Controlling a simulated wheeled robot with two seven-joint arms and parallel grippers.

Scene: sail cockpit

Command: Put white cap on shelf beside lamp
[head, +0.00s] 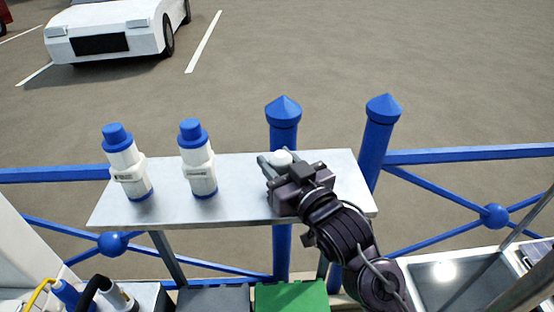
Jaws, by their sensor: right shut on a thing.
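My right gripper (274,160) reaches in from the lower right over the right half of the grey shelf (235,180). Its fingers are shut on the white cap (281,157), a small rounded white piece showing between the fingertips. The gripper body hides part of the cap, and I cannot tell whether it touches the shelf. No plain lamp stands out; two upright white cylinders with blue tops, one at left (127,165) and one nearer the middle (198,162), stand on the shelf left of the gripper. My left gripper is not in view.
Blue posts (283,112) and (378,135) rise behind the shelf, with blue railing (470,155) at both sides. Grey and green boxes (291,297) sit below the front edge. Bare shelf lies between the middle cylinder and the gripper. A white car (115,30) is far off.

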